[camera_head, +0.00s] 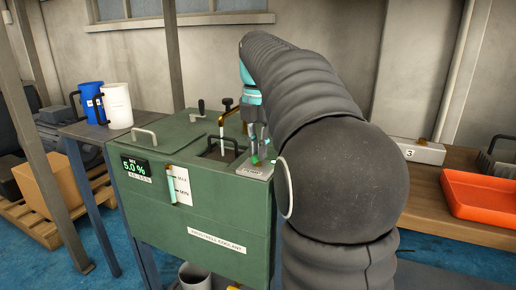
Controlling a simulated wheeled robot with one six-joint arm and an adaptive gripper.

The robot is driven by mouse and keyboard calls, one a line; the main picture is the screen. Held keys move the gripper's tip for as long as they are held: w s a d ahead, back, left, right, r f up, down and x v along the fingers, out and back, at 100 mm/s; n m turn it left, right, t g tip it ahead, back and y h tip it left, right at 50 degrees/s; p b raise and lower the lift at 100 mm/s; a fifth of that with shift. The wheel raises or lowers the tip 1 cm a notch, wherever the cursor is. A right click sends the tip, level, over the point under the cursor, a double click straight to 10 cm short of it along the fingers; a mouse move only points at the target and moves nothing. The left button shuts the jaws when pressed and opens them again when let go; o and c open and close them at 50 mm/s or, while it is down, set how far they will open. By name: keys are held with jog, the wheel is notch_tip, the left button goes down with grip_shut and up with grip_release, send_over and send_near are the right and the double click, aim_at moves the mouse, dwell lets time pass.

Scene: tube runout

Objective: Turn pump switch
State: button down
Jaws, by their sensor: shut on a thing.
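The pump switch sits on a small grey box with a label (254,172), on the top right corner of the green coolant tank (205,215). My gripper (258,156) points down over this box, with its fingers shut on the switch. The switch itself is mostly hidden by the fingers, so its turned position cannot be told. My dark arm covers the tank's right side.
The tank has a display (136,167) reading 5.0 %, a sight tube (181,186) and an open hatch (222,150). A red tray (485,196) lies on the right bench.

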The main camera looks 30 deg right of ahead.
jog(key=c, duration=1.2)
grip_release()
jog(key=shift+r, duration=3)
jog(key=s+a+f+m+t, duration=0.2)
jog(key=s+a+f+m, duration=0.5)
jog(key=s+f+m, duration=0.3)
jog(key=s+a+f+m+t, duration=0.3)
jog(key=s+a+f+m, duration=0.4)
jog(key=s+f+m, duration=0.4)
jog(key=m, duration=0.2)
jog(key=shift+a+f+m+t, duration=0.25)
jog(key=shift+f+m+t, duration=0.05)
jog(key=shift+f+m, duration=0.1)
